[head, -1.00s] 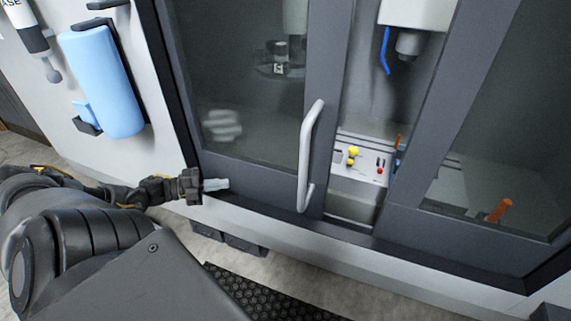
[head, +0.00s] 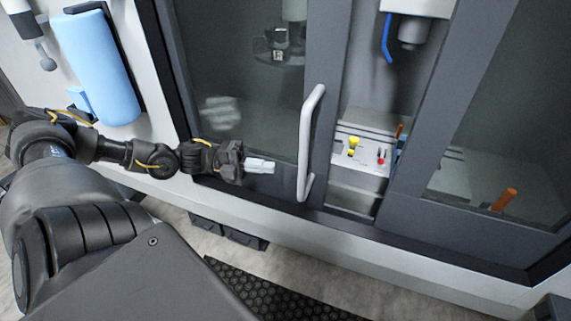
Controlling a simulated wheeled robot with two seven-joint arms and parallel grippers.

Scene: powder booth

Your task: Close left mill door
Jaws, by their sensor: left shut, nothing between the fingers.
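The left mill door (head: 235,95) is a dark grey framed sliding panel with a window, on the left of the machine front. Its light grey vertical handle (head: 307,140) is on the door's right edge. A gap between this door and the right door (head: 480,150) shows the mill's inside. My left gripper (head: 272,167) is shut and empty, in front of the door's lower part. Its fingertips point right, a little to the left of the handle's lower half and apart from it. My right gripper is not in view.
Inside the gap, a white fixture (head: 362,152) carries yellow and red knobs. A blue hose (head: 386,45) hangs above it. A light blue cylinder (head: 97,62) is mounted on the wall at left. A black mat (head: 290,295) lies on the floor.

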